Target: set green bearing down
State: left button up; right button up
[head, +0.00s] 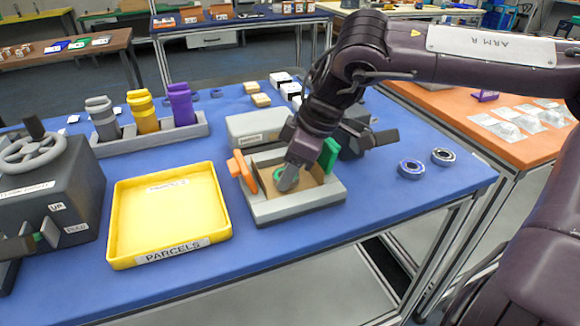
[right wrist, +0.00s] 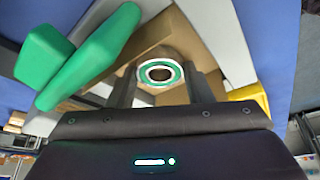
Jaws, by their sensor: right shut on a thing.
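The green bearing (right wrist: 160,63), a pale ring with a green band and dark hole, sits between the two fingers of my right gripper (right wrist: 162,88) in the right wrist view. In the head view a sliver of the bearing (head: 278,173) shows beside the right gripper (head: 287,180), which points down into a grey-walled box with a cardboard-brown inside (head: 300,208). The gripper is shut on the bearing, inside or just over the box. Whether the bearing touches the box floor is hidden. My left gripper is in neither view.
An orange flap (head: 243,170) and a green flap (head: 329,155) stand at the box sides. A yellow PARCELS tray (head: 120,225) lies left. Two loose bearings (head: 411,169) (head: 443,157) lie right on the blue table. Coloured bottles stand in a rack (head: 150,138) behind.

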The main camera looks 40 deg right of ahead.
jog(key=o, duration=0.8)
jog(key=shift+o, duration=1.3)
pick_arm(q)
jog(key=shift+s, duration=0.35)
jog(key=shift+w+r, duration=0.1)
pick_arm(e)
jog(key=shift+r, duration=0.1)
jog(key=shift+r, duration=0.3)
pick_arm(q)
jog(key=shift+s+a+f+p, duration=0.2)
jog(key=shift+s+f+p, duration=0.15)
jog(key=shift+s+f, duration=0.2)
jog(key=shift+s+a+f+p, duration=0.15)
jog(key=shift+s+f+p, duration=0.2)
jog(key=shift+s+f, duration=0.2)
pick_arm(e)
jog(key=v, duration=1.1)
jog(key=shift+d+r, duration=0.2)
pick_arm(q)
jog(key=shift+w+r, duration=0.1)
pick_arm(e)
jog(key=shift+s, duration=0.1)
